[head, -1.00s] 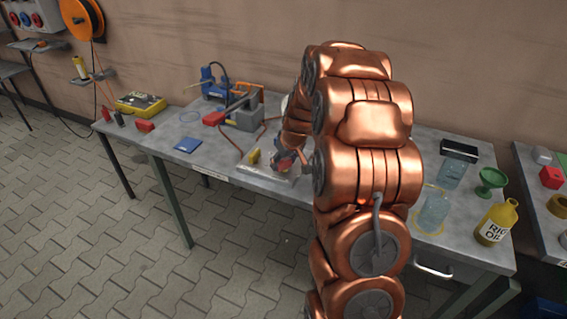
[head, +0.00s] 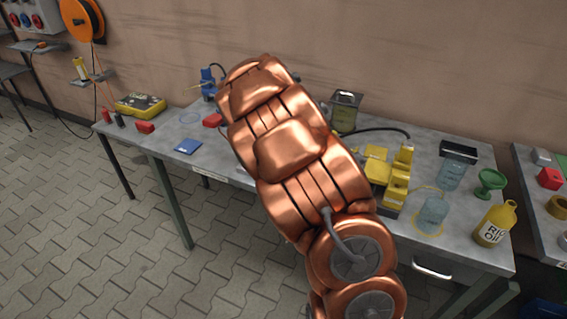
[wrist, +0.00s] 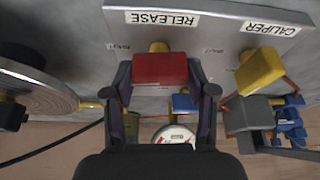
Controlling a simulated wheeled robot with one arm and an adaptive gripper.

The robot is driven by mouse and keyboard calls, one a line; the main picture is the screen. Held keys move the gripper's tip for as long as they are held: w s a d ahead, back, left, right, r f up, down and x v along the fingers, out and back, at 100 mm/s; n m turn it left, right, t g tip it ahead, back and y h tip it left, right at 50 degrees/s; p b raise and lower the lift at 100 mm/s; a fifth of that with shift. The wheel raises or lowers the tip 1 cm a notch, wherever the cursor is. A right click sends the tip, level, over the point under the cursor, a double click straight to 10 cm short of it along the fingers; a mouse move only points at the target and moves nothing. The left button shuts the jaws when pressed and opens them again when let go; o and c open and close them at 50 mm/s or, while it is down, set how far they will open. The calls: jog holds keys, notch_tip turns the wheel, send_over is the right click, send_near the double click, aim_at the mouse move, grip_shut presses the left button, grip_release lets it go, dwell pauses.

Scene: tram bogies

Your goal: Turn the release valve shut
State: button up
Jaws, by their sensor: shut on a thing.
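The release valve's red handle (wrist: 160,68) is in the middle of the wrist view, below an upside-down RELEASE label on a grey plate (wrist: 215,32). My gripper (wrist: 166,86) has one finger on each side of the red handle and is shut on it. Small marks flank the handle on the plate but are too small to read. A yellow handle (wrist: 260,70) sits under the CALIPER label to the right, beside my right finger. In the head view my arm hides the valves and my gripper.
A round gauge (wrist: 174,135) and a blue part (wrist: 184,102) show past the fingers. A round metal disc (wrist: 35,88) is at the left of the wrist view. In the head view, a yellow device (head: 385,180) and an oil bottle (head: 496,224) stand right of my arm.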

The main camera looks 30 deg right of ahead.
jog(key=shift+m+g, duration=0.3)
jog(key=shift+m, duration=0.3)
jog(key=o, duration=1.2)
jog(key=shift+c, duration=0.2)
jog(key=shift+r, duration=0.15)
jog(key=v, duration=1.1)
jog(key=shift+a+r, duration=0.25)
jog(key=shift+a, duration=0.1)
jog(key=shift+s, duration=0.1)
